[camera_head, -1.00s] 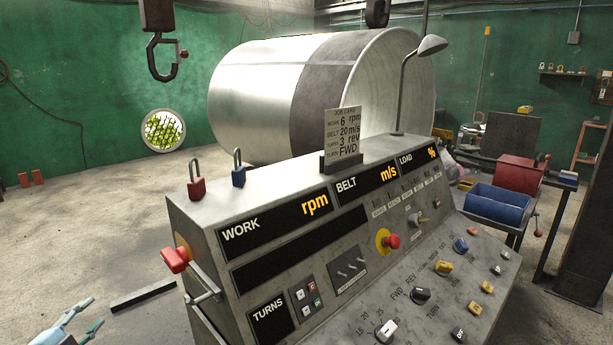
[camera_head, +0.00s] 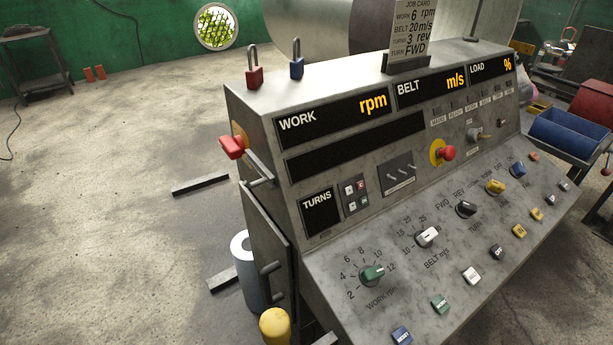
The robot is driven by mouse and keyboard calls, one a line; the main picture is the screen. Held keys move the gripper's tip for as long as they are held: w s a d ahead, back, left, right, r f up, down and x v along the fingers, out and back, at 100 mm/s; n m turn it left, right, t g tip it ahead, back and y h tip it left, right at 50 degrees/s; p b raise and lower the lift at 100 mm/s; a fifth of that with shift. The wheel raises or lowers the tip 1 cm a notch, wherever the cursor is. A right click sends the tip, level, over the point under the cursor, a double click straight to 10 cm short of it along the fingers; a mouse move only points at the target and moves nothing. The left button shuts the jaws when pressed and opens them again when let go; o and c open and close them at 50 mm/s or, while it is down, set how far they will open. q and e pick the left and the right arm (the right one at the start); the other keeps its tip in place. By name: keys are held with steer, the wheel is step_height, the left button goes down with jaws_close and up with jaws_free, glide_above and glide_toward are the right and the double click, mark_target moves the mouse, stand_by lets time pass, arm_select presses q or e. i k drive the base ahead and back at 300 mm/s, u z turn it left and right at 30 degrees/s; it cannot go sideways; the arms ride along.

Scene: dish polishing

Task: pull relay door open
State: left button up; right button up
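A grey panel (camera_head: 264,236) on the left side of the control console (camera_head: 345,232) looks like the relay door. I see it at a steep angle. Short grey rods (camera_head: 270,268) stick out near its lower right edge. A dark line runs between the panel and the console front, and I cannot tell whether the door is shut or ajar. A red switch handle (camera_head: 232,147) on a yellow plate is above the panel, with a grey bar (camera_head: 261,173) beside it. Neither of my grippers is in view.
A grey-white cylinder (camera_head: 251,275) and a yellow-topped post (camera_head: 274,325) stand beside the console's left side, close to the panel. Dark bars (camera_head: 200,184) lie on the floor. Red (camera_head: 254,77) and blue (camera_head: 297,68) padlocks stand on the console top.

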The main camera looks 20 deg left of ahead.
mark_target(271, 250)
steer(key=z, duration=0.95)
steer(key=k, duration=0.75)
steer(key=u, duration=1.05)
steer(key=i, duration=0.5)
